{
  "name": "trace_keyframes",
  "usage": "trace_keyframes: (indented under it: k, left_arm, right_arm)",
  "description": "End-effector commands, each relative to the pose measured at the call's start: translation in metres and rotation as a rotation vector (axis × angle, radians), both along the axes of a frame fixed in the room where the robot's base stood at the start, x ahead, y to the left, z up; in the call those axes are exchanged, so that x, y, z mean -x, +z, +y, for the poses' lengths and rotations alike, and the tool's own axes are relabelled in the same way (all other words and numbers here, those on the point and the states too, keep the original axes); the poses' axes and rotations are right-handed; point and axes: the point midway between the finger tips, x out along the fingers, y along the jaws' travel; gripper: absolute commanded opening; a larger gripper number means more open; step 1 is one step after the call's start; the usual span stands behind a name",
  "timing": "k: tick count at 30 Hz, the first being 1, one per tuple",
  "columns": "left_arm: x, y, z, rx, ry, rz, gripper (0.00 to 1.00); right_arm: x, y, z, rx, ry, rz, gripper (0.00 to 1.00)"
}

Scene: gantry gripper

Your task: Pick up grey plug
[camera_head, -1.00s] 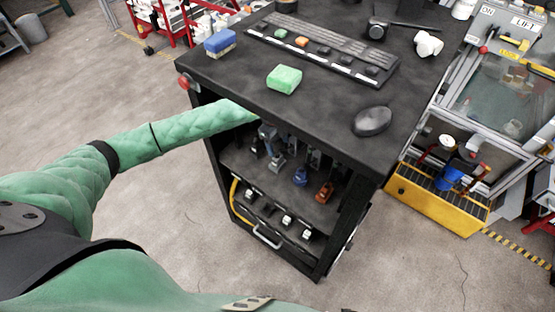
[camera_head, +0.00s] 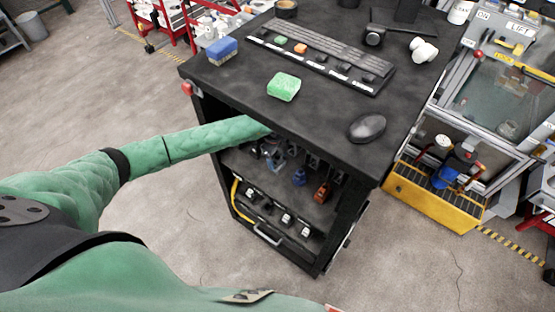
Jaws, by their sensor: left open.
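My left arm reaches from the left into the upper shelf of the black cabinet (camera_head: 215,150), under its top. My left gripper (camera_head: 272,153) is in the shelf, small and dark, with its jaws open. A grey plug (camera_head: 279,164) stands on the shelf right at the gripper's fingers; I cannot tell whether they touch it. The cabinet top and my forearm hide part of the gripper. My right gripper is not in view.
The cabinet top's front edge lies just above my left forearm. On top are a green sponge (camera_head: 284,87), a blue sponge (camera_head: 222,50), a keyboard-like panel (camera_head: 320,59) and a dark mouse (camera_head: 367,128). A lower shelf holds a yellow cable (camera_head: 236,197) and several small white-and-black parts.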

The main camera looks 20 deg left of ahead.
Motion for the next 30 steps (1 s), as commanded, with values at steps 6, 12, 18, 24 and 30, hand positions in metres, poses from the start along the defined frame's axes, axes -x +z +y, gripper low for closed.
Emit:
trace_keyframes:
  k: [6,12,18,24,30]
  left_arm:
    - [0.0,-0.006,-0.001,0.0,-0.001,0.0,0.62]
    - [0.001,-0.006,-0.001,0.0,-0.001,0.0,0.46]
    - [0.001,-0.005,-0.001,0.0,-0.001,0.0,0.16]
    - [0.0,-0.005,-0.001,0.0,-0.001,0.0,0.16]
    - [-0.001,0.007,0.0,0.0,-0.002,-0.003,0.16]
  right_arm:
    - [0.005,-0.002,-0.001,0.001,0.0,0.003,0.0]
    - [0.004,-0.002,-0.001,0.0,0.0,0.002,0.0]
    - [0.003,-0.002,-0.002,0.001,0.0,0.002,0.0]
    - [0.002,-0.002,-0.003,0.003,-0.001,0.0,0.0]
    - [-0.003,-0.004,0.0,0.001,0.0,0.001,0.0]
